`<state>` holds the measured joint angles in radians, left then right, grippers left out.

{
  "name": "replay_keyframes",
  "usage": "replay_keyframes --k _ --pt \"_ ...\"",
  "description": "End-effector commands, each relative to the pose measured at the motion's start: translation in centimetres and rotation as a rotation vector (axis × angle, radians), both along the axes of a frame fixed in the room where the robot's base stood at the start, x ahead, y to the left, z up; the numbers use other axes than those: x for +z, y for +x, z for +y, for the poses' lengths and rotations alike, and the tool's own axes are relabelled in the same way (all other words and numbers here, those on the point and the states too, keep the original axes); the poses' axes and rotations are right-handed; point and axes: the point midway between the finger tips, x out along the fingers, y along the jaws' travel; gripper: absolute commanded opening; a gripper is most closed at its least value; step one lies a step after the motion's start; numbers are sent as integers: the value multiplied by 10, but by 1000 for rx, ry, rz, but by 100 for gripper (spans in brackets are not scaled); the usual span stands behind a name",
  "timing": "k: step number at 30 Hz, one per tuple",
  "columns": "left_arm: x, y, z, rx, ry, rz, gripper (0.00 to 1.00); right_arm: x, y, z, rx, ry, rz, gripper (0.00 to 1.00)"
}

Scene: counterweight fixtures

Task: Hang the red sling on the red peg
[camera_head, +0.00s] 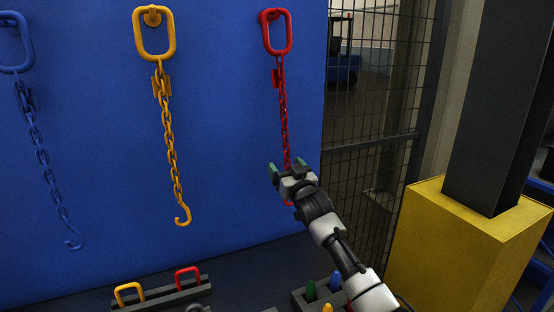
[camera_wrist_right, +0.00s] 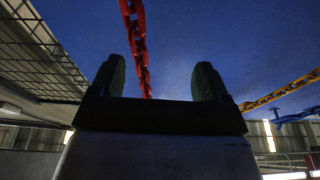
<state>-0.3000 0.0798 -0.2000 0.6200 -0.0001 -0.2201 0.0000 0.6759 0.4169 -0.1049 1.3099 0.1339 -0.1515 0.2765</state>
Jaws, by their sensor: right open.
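The red sling (camera_head: 283,95) hangs straight down the blue panel, its oblong ring over the red peg (camera_head: 272,14) at the top. Its chain runs down behind my right gripper (camera_head: 286,168), and a bit of red shows below the gripper; the hook is mostly hidden. My right gripper is open, its green-padded fingers pointing up near the lower chain. In the right wrist view the red chain (camera_wrist_right: 141,50) crosses the gap between the open fingers (camera_wrist_right: 168,78) and is not gripped; its exact depth is unclear. My left gripper is not in view.
A yellow sling (camera_head: 168,130) and a blue sling (camera_head: 35,130) hang further left. Below are a rack (camera_head: 160,294) with yellow and red handles and a block with coloured pegs (camera_head: 311,290). A mesh fence (camera_head: 365,110) and yellow post base (camera_head: 460,250) stand right.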

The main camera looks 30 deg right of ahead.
Motion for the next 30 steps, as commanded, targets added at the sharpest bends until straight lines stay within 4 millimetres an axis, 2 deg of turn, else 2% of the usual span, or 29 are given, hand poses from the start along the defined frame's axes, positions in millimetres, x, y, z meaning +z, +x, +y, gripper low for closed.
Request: replay_keyframes --k 6,15,29,30 --pt "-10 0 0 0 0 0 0 6 26 -1 0 0 0 77" --pt "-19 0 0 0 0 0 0 13 53 -3 0 0 -1 77" --pt "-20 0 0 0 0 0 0 16 60 -3 0 -1 0 77" --pt "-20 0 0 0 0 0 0 16 60 -3 0 -1 0 72"
